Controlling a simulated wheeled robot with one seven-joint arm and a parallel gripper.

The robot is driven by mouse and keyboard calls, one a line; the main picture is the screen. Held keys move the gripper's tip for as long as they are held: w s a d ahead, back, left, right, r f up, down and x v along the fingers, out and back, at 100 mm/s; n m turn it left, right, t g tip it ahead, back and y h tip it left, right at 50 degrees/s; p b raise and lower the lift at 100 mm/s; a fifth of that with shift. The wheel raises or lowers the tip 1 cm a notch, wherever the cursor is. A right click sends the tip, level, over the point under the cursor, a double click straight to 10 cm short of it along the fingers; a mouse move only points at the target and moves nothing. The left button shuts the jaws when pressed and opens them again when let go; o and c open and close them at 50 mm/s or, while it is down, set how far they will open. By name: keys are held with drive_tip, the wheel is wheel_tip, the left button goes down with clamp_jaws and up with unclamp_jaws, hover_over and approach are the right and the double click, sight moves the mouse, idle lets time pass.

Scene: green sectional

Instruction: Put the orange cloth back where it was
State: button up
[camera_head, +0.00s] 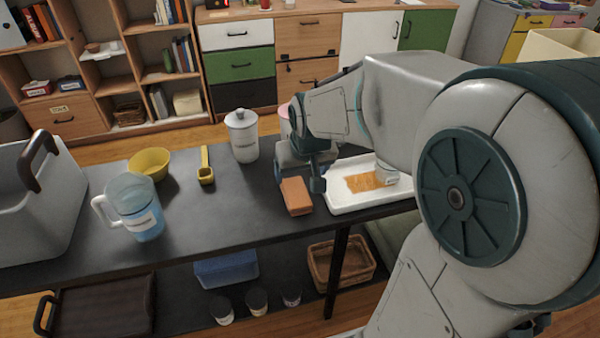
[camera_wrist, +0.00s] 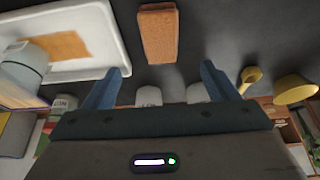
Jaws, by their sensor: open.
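The orange cloth (camera_head: 296,196) looks like a thick folded block and lies flat on the dark table, just left of the white tray (camera_head: 345,207). In the wrist view the cloth (camera_wrist: 157,35) lies ahead of the fingertips, roughly centred between them. My gripper (camera_head: 299,181) is over the table by the far end of the cloth; its fingers (camera_wrist: 166,75) are apart with nothing between them. A flat orange-brown patch (camera_head: 362,183) lies in the tray beside a small white jar (camera_head: 388,174); I cannot tell whether the patch is a spill or fabric.
A white lidded canister (camera_head: 242,136), yellow scoop (camera_head: 206,167), yellow bowl (camera_head: 149,163), measuring jug (camera_head: 134,208) and grey bin (camera_head: 38,215) stand to the left. Bare tabletop lies between jug and cloth. A lower shelf holds a blue box (camera_head: 226,270) and a basket (camera_head: 341,264).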

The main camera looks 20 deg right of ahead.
drive_tip(key=s+g, duration=0.2)
drive_tip(key=s, duration=1.3)
drive_tip(key=shift+s+f, duration=0.25)
drive_tip(key=shift+s, duration=0.05)
